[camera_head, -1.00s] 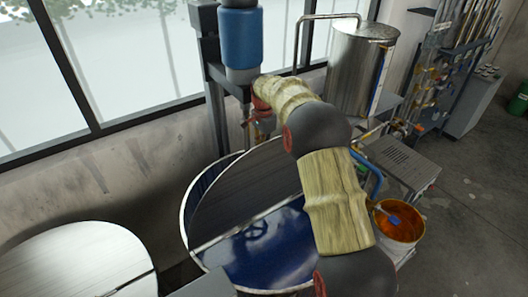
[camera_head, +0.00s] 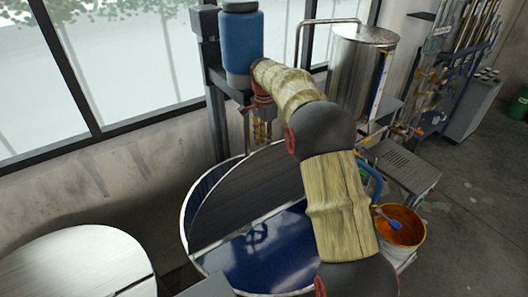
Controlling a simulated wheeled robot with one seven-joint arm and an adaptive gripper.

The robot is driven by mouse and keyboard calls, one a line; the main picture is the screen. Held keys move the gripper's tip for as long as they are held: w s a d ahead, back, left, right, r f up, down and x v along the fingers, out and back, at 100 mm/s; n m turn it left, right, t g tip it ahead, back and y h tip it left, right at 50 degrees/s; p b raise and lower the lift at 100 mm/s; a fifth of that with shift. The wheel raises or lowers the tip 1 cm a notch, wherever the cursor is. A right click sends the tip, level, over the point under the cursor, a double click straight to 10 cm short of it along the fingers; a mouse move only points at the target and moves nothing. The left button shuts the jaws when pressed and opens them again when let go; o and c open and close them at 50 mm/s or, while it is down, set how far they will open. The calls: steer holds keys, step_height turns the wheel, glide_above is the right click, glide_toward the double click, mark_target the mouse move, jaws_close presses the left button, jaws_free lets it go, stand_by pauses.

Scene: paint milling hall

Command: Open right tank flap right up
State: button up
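The right tank (camera_head: 185,222) is a round metal vat with dark blue paint (camera_head: 270,250) in its front half. Its flap (camera_head: 245,195) is a dark grey half-disc, raised at a tilt along a straight edge across the middle of the tank. The paint shows in front of that edge, and the tank's inner wall shows behind the flap at the left. My gripper (camera_head: 262,132) points down at the flap's upper back edge, partly hidden by that edge. I cannot tell whether it touches the flap or whether its fingers are open or shut.
A left tank with a closed pale metal lid (camera_head: 75,262) stands at lower left. A blue mixer motor on a post (camera_head: 241,45) rises behind the right tank, close to my arm. A steel cylinder (camera_head: 357,75) and an orange paint bucket (camera_head: 400,232) are at right.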

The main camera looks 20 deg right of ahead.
steer(key=shift+r, duration=2.65)
